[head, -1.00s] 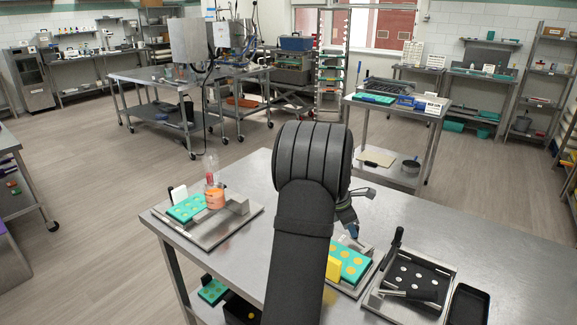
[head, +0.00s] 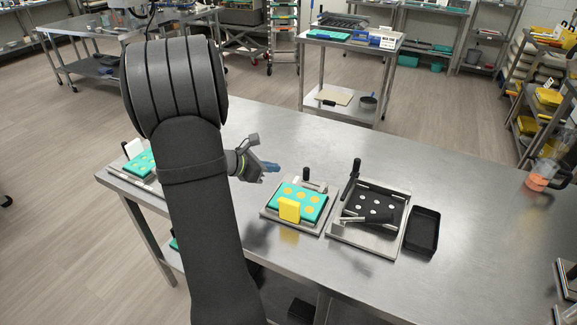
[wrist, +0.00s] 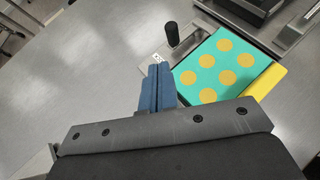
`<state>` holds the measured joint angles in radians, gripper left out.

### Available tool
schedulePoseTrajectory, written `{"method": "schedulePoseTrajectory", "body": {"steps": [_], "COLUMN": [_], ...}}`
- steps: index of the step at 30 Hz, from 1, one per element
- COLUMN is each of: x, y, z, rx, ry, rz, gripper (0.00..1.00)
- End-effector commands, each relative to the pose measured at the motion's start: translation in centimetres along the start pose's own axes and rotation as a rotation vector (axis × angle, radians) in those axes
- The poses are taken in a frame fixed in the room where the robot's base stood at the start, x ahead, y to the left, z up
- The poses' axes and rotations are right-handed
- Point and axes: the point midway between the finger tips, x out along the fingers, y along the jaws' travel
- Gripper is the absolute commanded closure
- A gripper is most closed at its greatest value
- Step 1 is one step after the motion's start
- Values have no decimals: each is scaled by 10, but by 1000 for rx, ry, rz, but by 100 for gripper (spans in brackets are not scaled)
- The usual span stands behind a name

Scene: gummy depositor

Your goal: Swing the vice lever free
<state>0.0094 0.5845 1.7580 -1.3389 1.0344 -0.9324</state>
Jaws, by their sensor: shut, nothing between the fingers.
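A teal mould with yellow round spots (head: 298,201) sits on a metal fixture (head: 325,222) on the steel table, with a yellow block (head: 289,210) at its near side. A short upright black-knobbed lever (head: 306,175) stands at the fixture's back edge; it also shows in the wrist view (wrist: 172,34), just beyond my fingertips. I cannot tell whether this is the vice lever. My gripper (head: 273,167), with blue fingers, is shut and empty, left of that lever and behind the mould. In the wrist view my gripper (wrist: 158,72) appears apart from the black knob.
Right of it stands a metal fixture (head: 365,246) with a black perforated plate (head: 382,203), a tall black handle (head: 350,175) and a lying metal handle (head: 365,219). A black tray (head: 423,230) lies beside. Another teal mould (head: 143,162) is at left. The table's back is clear.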

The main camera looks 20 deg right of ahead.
Motion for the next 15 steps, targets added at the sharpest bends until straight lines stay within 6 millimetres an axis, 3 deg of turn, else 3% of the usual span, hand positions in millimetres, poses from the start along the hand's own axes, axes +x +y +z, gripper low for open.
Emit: {"method": "schedulePoseTrajectory", "body": {"steps": [15], "x": [102], "y": [-1], "z": [4], "rx": [1], "ry": [2], "rz": [-5], "gripper": [100]}}
